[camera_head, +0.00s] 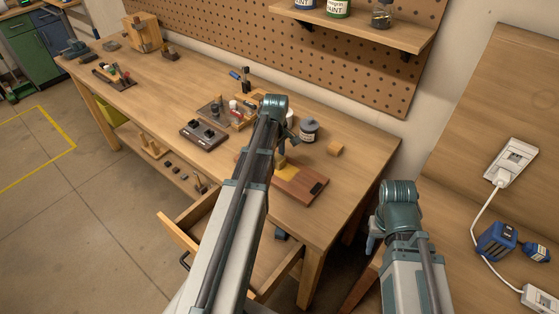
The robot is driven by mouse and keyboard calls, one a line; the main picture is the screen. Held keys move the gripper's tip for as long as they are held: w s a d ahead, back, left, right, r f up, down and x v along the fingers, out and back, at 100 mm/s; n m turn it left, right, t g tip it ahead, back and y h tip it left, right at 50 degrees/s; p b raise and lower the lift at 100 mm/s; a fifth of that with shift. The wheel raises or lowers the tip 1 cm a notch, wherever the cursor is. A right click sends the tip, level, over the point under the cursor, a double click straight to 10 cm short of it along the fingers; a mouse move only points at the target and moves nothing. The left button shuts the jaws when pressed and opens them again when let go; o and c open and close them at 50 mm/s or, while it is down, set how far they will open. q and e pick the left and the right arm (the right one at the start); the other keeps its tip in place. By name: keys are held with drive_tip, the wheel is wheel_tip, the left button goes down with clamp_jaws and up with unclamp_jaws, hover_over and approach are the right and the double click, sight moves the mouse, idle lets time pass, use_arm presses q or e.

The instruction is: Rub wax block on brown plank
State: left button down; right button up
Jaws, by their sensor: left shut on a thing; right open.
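The brown plank (298,184) lies flat on the workbench near its front edge, with a dark patch at its right end. A small yellow block (281,162), which looks like the wax block, is at the plank's far left part. My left gripper (284,150) is above that end, pointing down, and is shut on the yellow block. My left forearm hides the plank's left end, and I cannot tell whether the block touches the wood. My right gripper (372,238) is open and empty, off the bench's right end, mostly hidden behind its wrist.
A grey-lidded jar (309,130) and a small tan block (335,149) stand just behind the plank. A dark tray (204,134) and a tool holder (232,112) are to the left. An open drawer (187,232) sticks out below the bench front.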

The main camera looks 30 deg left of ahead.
use_arm(q)
drive_tip(key=shift+a, duration=0.25)
drive_tip(key=shift+w+a, duration=0.25)
drive_tip(key=shift+a, duration=0.7)
drive_tip(key=shift+w+a, duration=0.25)
drive_tip(key=shift+a, duration=0.7)
wheel_tip(320, 180, up, 6)
drive_tip(key=p, duration=0.6)
drive_tip(key=shift+d, duration=0.1)
wheel_tip(320, 180, up, 3)
drive_tip(key=p, duration=0.3)
